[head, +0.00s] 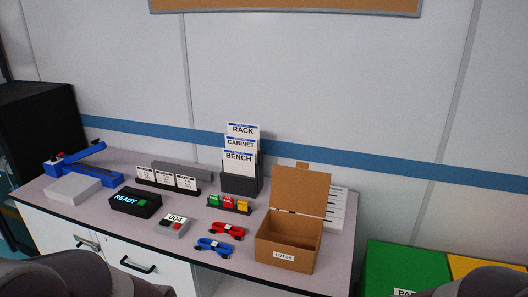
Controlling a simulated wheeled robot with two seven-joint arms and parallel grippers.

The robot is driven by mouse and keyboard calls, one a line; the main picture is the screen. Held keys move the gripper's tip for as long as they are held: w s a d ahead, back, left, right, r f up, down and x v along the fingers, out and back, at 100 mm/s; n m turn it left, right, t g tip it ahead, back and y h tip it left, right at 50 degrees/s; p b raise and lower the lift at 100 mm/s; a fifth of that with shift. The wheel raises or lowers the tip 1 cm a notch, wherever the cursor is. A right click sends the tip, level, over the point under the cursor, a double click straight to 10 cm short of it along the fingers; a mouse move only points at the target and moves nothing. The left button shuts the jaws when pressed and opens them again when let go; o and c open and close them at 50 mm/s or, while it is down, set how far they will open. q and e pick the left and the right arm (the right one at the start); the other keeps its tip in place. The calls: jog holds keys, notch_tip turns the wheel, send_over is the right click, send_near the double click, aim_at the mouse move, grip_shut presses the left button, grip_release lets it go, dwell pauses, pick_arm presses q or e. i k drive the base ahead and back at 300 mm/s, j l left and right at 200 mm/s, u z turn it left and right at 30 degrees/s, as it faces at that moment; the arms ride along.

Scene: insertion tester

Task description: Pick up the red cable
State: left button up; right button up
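Neither of my grippers shows in the head view; only dark rounded parts of my own body show at the bottom left and bottom right corners.
The open cardboard box (283,254) stands right of the cables, its lid raised. A small counter marked 004 (172,226), a READY display (133,203) and a card holder (240,184) stand around. A green bin (405,264) is beyond the bench's right edge.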

aim_at(227, 229)
jog(key=i+j+z, duration=1.1)
jog(key=j, duration=0.1)
